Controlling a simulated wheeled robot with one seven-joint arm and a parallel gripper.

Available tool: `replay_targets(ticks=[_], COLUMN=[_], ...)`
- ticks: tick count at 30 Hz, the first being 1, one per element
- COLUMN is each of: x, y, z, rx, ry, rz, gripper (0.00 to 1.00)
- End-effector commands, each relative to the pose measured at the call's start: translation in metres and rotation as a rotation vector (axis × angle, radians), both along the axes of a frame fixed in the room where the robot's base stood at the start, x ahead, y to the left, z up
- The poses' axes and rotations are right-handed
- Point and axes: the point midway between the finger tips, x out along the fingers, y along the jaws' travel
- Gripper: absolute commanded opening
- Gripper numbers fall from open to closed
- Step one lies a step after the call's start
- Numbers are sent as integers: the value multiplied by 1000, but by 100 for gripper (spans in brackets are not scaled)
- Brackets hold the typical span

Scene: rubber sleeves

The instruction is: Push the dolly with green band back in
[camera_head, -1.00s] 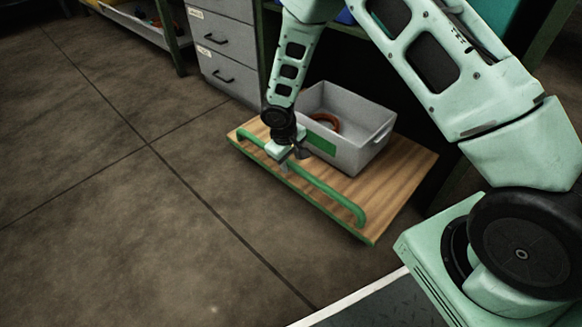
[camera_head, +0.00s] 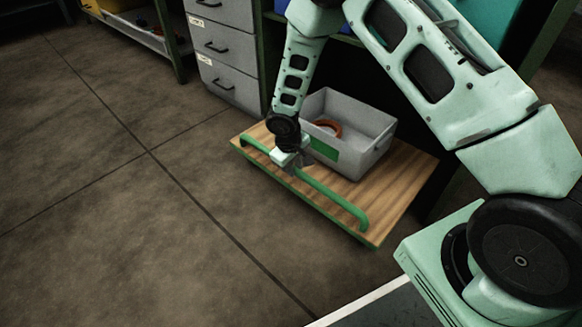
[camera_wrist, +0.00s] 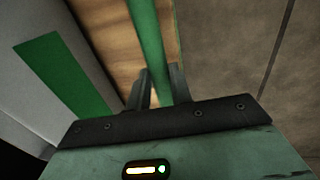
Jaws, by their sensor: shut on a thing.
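The dolly (camera_head: 397,190) is a wooden board with a green front edge and a green bar handle (camera_head: 335,197) along its front. It sticks out from under a bench, low over the floor. A grey bin (camera_head: 362,152) with a green label stands on it, with an orange-brown ring (camera_head: 328,127) inside. My gripper (camera_head: 291,167) is at the handle, left of its middle. In the wrist view my gripper (camera_wrist: 158,88) has its fingers on either side of the green handle (camera_wrist: 150,45), shut on it. The wheels and the dolly's rear are hidden.
A grey drawer cabinet (camera_head: 228,50) stands left of the dolly, beside a dark green bench post (camera_head: 268,60). The space under the bench behind the dolly is dark. The concrete floor (camera_head: 120,220) in front and to the left is clear.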

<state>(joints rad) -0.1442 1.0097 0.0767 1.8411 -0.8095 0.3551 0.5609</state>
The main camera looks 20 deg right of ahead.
Motion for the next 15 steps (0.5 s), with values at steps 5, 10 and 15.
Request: replay_targets(ticks=[5,10,15], x=[14,31,49], y=[-38,-81,-124], z=[5,6,4], rx=[-6,-5,-5], ry=[0,0,0], rz=[-9,-12,-12], gripper=[0,0,0])
